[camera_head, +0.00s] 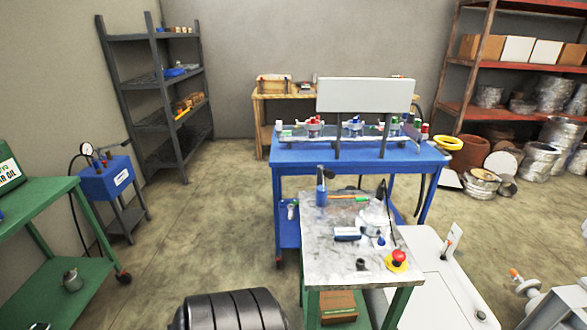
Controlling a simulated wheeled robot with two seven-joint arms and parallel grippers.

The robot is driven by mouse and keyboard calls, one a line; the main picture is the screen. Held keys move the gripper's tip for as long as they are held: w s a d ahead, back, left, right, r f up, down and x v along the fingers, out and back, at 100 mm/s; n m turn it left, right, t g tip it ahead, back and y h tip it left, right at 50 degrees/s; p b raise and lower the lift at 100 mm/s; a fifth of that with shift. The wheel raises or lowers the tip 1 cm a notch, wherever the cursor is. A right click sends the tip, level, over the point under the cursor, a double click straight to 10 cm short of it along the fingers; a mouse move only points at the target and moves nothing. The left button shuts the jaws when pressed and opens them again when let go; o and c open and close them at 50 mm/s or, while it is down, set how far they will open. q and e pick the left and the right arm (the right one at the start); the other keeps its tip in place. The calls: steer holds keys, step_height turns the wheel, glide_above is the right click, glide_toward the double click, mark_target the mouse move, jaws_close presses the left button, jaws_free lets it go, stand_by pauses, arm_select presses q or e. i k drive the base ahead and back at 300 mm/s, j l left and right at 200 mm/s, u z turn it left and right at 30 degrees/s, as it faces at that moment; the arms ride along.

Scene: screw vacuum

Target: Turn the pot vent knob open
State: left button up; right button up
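No part that I can surely call the pot vent knob stands out. On the small grey-topped table (318,262) stands a pale vessel (375,220). A small blue knob-like part (381,241) is close in front of it; whether they are joined, I cannot tell. A small dark part (361,264) and a red mushroom button on a yellow base (398,258) are nearer the table's front edge. A small metal pot-like container (72,281) is on the lower shelf of the green bench at left. Neither of my grippers is in view.
The blue table (350,157) behind holds several small valves and a white panel (366,95). A black ribbed cylinder (235,312) is at the bottom. White pipework (530,290) with an orange tip is at lower right. Open floor lies left of the small table.

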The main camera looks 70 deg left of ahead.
mark_target(382, 241)
steer(key=u, duration=1.65)
steer(key=l, duration=0.95)
steer(key=i, duration=0.05)
